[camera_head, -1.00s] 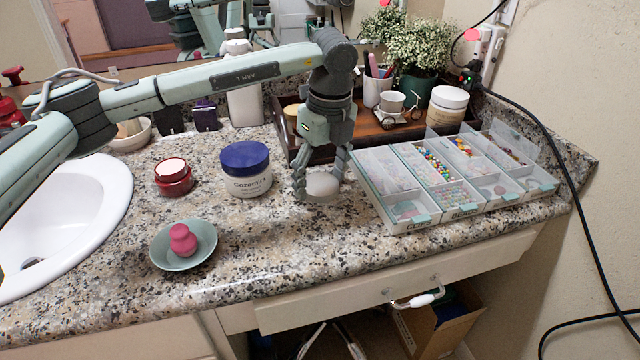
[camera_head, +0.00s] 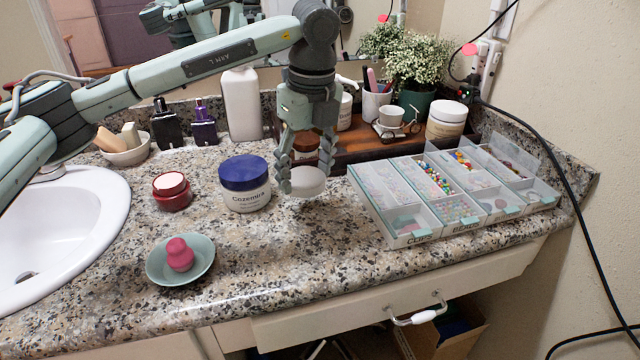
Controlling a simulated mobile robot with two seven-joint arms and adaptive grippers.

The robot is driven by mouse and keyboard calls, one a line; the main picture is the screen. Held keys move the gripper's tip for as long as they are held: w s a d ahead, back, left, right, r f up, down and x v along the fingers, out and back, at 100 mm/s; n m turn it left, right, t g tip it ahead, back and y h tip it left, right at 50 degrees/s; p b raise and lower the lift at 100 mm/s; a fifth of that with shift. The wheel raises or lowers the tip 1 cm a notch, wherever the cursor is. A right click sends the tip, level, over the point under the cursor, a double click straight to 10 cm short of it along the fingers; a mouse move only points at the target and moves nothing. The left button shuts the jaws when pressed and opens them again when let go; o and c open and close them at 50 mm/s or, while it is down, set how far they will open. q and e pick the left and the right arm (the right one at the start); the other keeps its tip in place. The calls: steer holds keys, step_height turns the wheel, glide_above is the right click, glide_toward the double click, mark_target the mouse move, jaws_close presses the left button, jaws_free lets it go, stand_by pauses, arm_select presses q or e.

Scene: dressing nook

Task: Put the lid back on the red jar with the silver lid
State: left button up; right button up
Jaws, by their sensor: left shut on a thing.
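The red jar (camera_head: 172,196) stands on the counter near the sink, with a pale top face showing and no silver lid on it. My left gripper (camera_head: 306,182) points down and is shut on a round, pale silver-white lid (camera_head: 308,181). It holds the lid by its edges, apparently just above the counter, to the right of the blue-lidded white jar (camera_head: 246,190). The red jar is further left, beyond that jar. My right gripper does not show.
A green dish (camera_head: 206,262) with a pink sponge (camera_head: 180,256) lies in front of the red jar. The sink (camera_head: 112,222) is at left. A divided bead box (camera_head: 400,240) is at right, and a wooden tray (camera_head: 352,148) is behind. The front middle counter is clear.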

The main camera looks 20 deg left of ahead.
arm_select(q)
steer(key=s+a+r, duration=0.5)
steer(key=s+a, duration=0.1)
steer(key=a+m+p, duration=0.1)
steer(key=a, duration=0.5)
steer(key=a+m+p, duration=0.1)
steer(key=a, duration=0.6)
steer(key=a+m+p, duration=0.1)
steer(key=a, duration=0.5)
steer(key=shift+w+a+r+p, duration=0.2)
steer(key=shift+a+r+p, duration=0.05)
steer(key=shift+r+p, duration=0.15)
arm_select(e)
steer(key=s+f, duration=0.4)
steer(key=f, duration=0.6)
arm_select(q)
step_height(320, 180, down, 2)
steer(key=shift+f+b, duration=0.1)
steer(key=shift+b, duration=0.2)
steer(key=shift+f+b, duration=0.5)
steer(key=shift+f, duration=0.5)
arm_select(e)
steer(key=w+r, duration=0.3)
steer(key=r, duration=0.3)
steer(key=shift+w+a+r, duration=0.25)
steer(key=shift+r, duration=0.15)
